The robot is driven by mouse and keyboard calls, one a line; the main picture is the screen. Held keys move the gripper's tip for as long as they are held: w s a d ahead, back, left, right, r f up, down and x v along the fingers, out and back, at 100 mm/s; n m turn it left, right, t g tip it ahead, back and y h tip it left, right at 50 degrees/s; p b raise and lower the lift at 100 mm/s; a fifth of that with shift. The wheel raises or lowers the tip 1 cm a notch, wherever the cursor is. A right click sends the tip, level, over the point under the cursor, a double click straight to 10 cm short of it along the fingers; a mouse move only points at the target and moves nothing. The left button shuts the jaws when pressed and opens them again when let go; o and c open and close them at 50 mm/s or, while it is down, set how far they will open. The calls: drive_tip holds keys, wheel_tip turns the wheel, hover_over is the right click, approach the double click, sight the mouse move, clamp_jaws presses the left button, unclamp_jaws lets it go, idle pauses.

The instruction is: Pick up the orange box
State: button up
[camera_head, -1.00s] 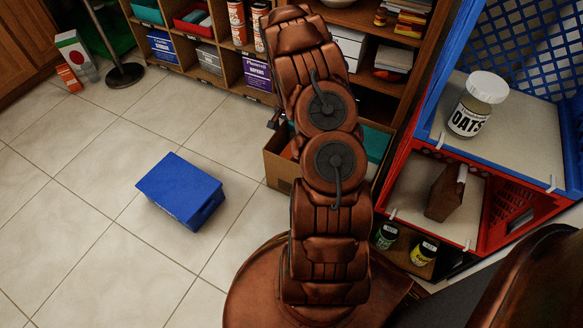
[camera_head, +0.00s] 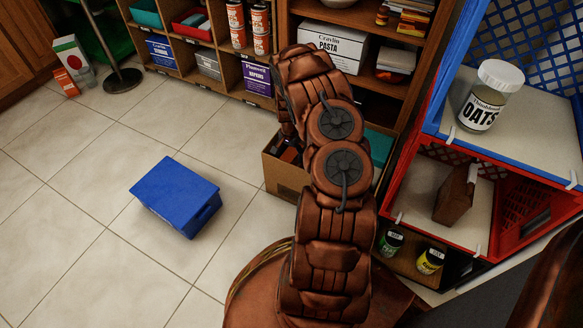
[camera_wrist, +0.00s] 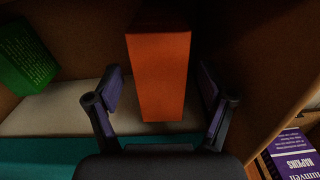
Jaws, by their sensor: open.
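An orange box (camera_wrist: 160,78) stands tall in the middle of the wrist view, inside a brown cardboard-coloured space with a pale floor. My gripper (camera_wrist: 161,88) is open, with one finger on each side of the orange box. Gaps show between each finger and the box's sides. In the head view my arm reaches down to an open cardboard carton (camera_head: 286,178), and the arm mostly hides the gripper and what lies inside.
A green box (camera_wrist: 27,58) lies left in the wrist view; a purple napkins box (camera_wrist: 293,155) is lower right. A blue box (camera_head: 175,195) sits on the open tile floor. Red (camera_head: 434,226) and blue crates (camera_head: 505,154) are stacked at right. A small orange carton (camera_head: 66,82) stands far left.

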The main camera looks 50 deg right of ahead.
drive_tip(key=shift+f, duration=0.6)
drive_tip(key=shift+c, duration=0.2)
clamp_jaws()
drive_tip(key=shift+r, duration=0.1)
